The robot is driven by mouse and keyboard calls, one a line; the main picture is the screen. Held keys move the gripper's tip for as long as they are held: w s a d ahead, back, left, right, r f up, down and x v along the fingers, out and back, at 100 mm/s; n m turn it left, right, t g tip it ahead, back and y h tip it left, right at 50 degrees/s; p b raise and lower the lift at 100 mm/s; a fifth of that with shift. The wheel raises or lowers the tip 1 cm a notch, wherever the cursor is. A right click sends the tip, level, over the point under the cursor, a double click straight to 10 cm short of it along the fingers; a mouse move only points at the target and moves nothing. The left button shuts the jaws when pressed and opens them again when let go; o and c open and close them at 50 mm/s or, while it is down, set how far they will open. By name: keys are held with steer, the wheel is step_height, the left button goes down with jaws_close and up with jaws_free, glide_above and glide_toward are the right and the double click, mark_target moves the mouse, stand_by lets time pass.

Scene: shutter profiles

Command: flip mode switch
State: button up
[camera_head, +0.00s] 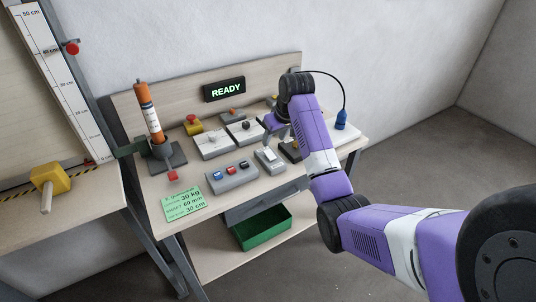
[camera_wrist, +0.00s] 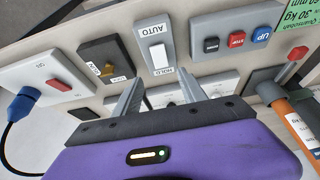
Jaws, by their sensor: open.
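The mode switch (camera_wrist: 157,55) is a grey box with a white rocker and the labels AUTO and HOLD, at the top middle of the wrist view. In the head view the mode switch (camera_head: 269,160) sits near the front of the table. My gripper (camera_wrist: 157,90) is open and empty, its two fingers apart on either side of the lower HOLD end of the box in the picture. I cannot tell whether the fingers touch it. In the head view my gripper (camera_head: 275,133) is partly hidden by the arm, above and behind the switch.
A button box (camera_head: 232,175) with black, red and blue buttons stands left of the switch. A dark box (camera_wrist: 105,58) with a yellowish lever and a socket unit with a blue plug (camera_wrist: 25,100) are on its other side. An orange cylinder (camera_head: 150,113) stands at the left; a READY display (camera_head: 224,89) is behind.

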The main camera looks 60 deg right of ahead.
mark_target(269, 153)
steer(key=shift+a+f, duration=0.2)
steer(key=shift+f, duration=0.4)
steer(key=p+x, duration=0.1)
steer(key=x, duration=0.6)
steer(key=shift+r, duration=0.1)
jaws_close()
